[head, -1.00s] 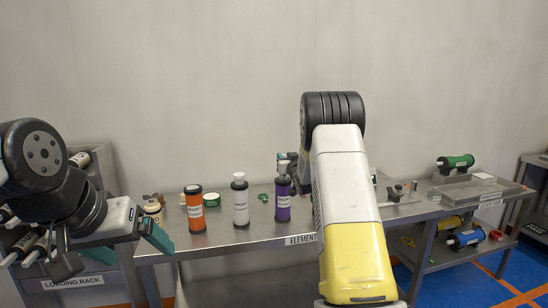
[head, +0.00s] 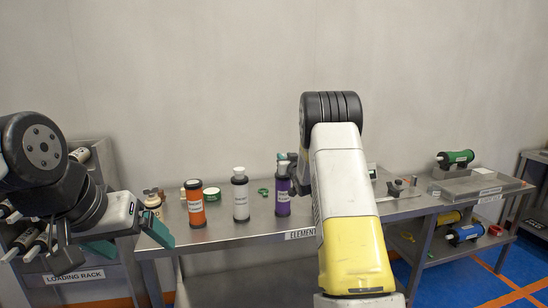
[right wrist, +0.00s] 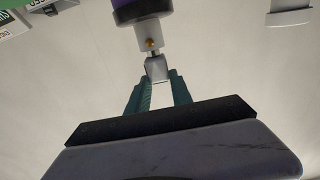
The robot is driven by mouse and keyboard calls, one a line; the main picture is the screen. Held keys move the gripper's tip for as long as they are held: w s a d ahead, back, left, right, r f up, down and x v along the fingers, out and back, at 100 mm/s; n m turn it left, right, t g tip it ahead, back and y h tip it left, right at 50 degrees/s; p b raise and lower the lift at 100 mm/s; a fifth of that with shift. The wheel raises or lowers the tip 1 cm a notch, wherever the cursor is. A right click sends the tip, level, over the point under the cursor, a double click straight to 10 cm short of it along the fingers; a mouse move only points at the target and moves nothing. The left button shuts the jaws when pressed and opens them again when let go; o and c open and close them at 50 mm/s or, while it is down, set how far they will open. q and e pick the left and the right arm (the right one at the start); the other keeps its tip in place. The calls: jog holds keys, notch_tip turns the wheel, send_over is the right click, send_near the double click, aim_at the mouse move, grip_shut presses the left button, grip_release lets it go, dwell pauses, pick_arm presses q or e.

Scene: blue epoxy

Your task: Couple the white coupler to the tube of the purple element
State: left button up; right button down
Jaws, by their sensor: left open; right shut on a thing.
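The purple element (head: 283,197) stands upright on the steel table, just left of my right arm. Its purple body (right wrist: 165,10) and a pale neck with a brass-coloured screw show at the top of the right wrist view. My right gripper (right wrist: 160,80) is shut on the white coupler (right wrist: 156,69). The coupler lines up with a short dark stem at the neck's end; whether they are joined I cannot tell. In the head view my forearm hides most of that gripper. My left gripper (head: 127,240) is open and empty at the table's left end.
A white element (head: 240,196) and an orange element (head: 195,204) stand left of the purple one. A small green item (head: 263,192) lies between white and purple. A loading rack (head: 85,275) is at left. A green cylinder (head: 455,159) lies at right.

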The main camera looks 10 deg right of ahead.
jog(key=shift+f, duration=0.4)
jog(key=c, duration=1.1)
grip_release()
jog(key=shift+o, duration=0.2)
jog(key=shift+s, duration=2.5)
jog(key=s, duration=0.7)
jog(key=shift+s+d, duration=0.2)
jog(key=shift+s, duration=0.2)
